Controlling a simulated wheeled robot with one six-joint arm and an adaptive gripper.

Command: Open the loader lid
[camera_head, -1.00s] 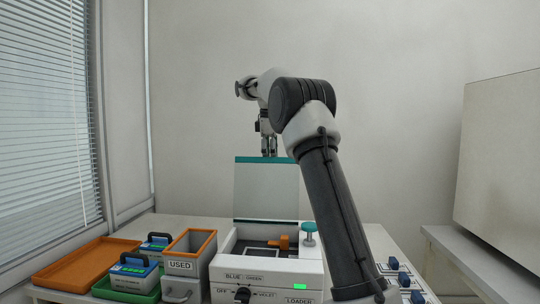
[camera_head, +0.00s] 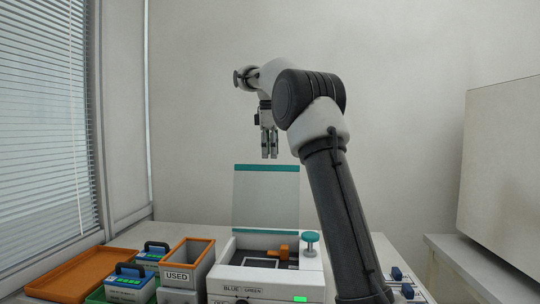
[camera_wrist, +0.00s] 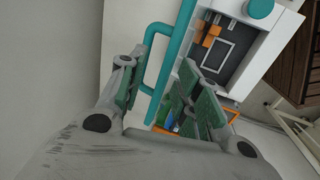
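The loader (camera_head: 225,282) is a white box at the bottom centre of the head view. Its lid (camera_head: 266,200), a pale translucent panel with a teal top edge, stands upright at the loader's back. In the wrist view the lid's teal edge (camera_wrist: 178,45) and a teal bar handle (camera_wrist: 150,75) show near my fingers. The loader's inside (camera_wrist: 215,55) is uncovered. My gripper (camera_head: 270,156) points down just above the lid's top edge, with a small gap in the head view. Its fingers (camera_wrist: 163,88) are spread apart, and I see nothing held between them.
A teal knob (camera_head: 311,238) stands at the loader's right, beside an orange piece (camera_head: 278,252). Left are the orange-rimmed USED bin (camera_head: 177,276), blue cartridges (camera_head: 130,283) and an orange tray (camera_head: 75,277). Blue switches (camera_head: 397,273) sit at right.

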